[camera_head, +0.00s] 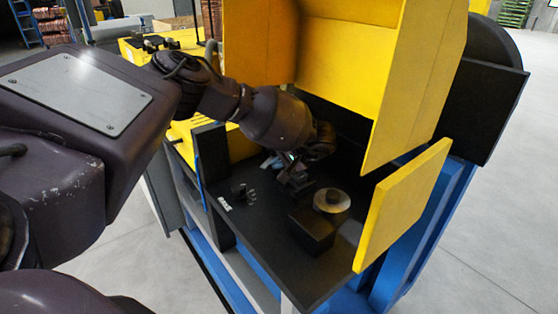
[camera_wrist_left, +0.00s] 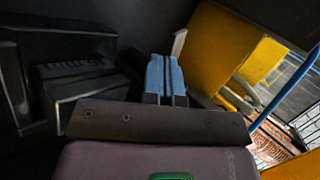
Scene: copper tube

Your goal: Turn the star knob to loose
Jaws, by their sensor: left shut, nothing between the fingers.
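My left gripper (camera_head: 296,182) reaches into the yellow and black machine, above its dark deck. In the left wrist view its blue fingertips (camera_wrist_left: 166,76) are together, with nothing visible between them. A small black knob-like part (camera_head: 239,191) stands on the deck to the left of the gripper, apart from it. I cannot tell for sure that this is the star knob; its shape is too small to read. In the left wrist view I cannot make out a star knob. My right gripper is not in view.
A pale round disc (camera_head: 332,201) sits by a black block (camera_head: 311,230) right of the gripper. A yellow panel (camera_head: 402,208) bounds the deck on the right, a black upright plate (camera_head: 213,178) on the left. Yellow covers (camera_head: 340,50) rise behind. The front deck is clear.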

